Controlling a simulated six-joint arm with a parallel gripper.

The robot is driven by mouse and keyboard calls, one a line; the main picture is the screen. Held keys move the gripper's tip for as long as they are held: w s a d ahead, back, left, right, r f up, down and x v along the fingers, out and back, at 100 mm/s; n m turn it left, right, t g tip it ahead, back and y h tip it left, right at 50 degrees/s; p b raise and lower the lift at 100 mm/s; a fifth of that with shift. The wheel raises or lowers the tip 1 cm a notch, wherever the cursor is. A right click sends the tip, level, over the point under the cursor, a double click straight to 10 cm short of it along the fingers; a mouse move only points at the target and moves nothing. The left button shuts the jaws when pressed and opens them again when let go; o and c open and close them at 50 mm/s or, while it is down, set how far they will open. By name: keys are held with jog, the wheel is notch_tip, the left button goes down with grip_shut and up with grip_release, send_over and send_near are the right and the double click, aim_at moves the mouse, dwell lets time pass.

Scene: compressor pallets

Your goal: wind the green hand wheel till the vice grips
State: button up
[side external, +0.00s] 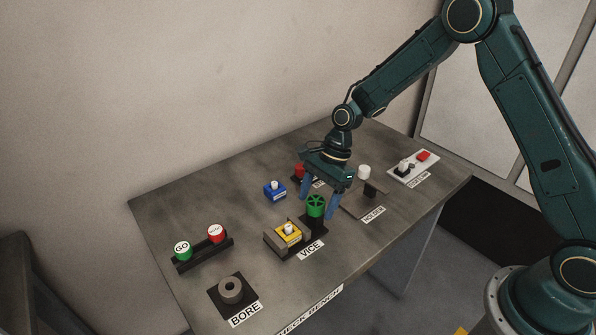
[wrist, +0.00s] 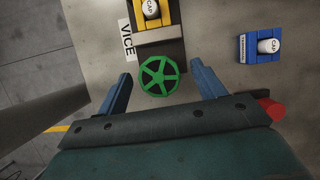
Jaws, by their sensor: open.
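The green hand wheel (side external: 316,205) stands at the right end of the vice (side external: 273,243) on the bench. In the wrist view the wheel (wrist: 158,76) is a spoked green disc seen from above. A yellow block (side external: 288,233) with a white cap sits in the vice; whether the jaws touch it I cannot tell. My gripper (side external: 319,205) points down over the wheel. In the wrist view its blue fingers (wrist: 162,84) are spread wide, one on each side of the wheel, with clear gaps. Nothing is held.
A blue block (side external: 275,190) with a white cap stands behind the vice. A red item (side external: 299,170) is partly hidden behind my gripper. The holder (side external: 368,199) is to the right. GO and red buttons (side external: 202,250) and the bore block (side external: 231,290) are to the left.

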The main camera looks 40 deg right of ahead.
jog(key=shift+c, duration=0.2)
jog(key=c, duration=1.1)
jog(key=shift+o, duration=0.3)
jog(key=shift+s+m+t, duration=0.1)
jog(key=shift+m+t, duration=0.6)
jog(key=shift+m, duration=1.3)
jog(key=shift+s+m+t+h, duration=0.1)
jog(key=shift+m+t+h, duration=0.5)
jog(key=shift+m, duration=1.1)
jog(key=o, duration=1.6)
